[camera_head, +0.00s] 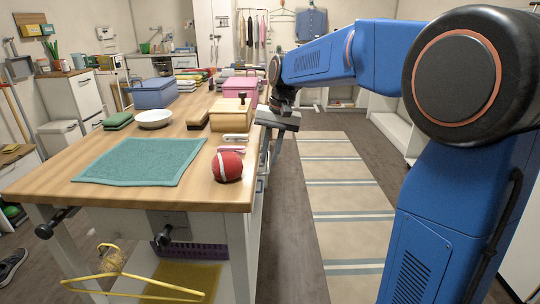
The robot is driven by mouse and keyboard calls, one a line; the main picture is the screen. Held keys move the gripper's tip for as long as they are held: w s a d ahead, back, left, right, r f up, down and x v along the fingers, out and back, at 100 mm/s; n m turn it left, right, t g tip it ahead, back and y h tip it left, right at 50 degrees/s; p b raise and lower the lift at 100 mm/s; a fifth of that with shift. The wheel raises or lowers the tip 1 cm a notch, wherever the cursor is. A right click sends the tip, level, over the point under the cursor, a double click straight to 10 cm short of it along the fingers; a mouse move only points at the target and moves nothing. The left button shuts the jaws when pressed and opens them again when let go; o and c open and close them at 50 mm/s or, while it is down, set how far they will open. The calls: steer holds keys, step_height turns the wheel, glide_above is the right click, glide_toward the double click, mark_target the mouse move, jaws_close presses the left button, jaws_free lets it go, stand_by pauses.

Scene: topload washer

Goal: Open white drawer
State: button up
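A wooden-topped work table (110,198) with a white frame fills the left and middle of the head view. Under its near edge is a pale front panel (180,218) with a dark knob (165,235), which may be a drawer front. A white cabinet (84,97) with drawer-like fronts stands against the left wall. Which of these is the white drawer I cannot tell. My gripper (279,121) hangs just past the table's right edge, beside the yellow box. It is small and dark here, its fingers are not clear, and I see nothing held in it.
A red ball (227,167), teal cloth (145,160), white bowl (154,118), yellow box (231,113) and blue box (154,93) lie on the table. Yellow hangers (135,285) are at its near end. A striped rug (345,200) covers the open aisle to the right.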

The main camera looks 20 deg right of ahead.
jaws_close()
steer(key=shift+d, duration=0.1)
steer(key=s+d, duration=0.4)
steer(key=d, duration=0.8)
steer(key=s+d, duration=0.4)
steer(key=d, duration=0.9)
steer(key=shift+s+d, duration=0.15)
steer(key=shift+d, duration=0.05)
jaws_free()
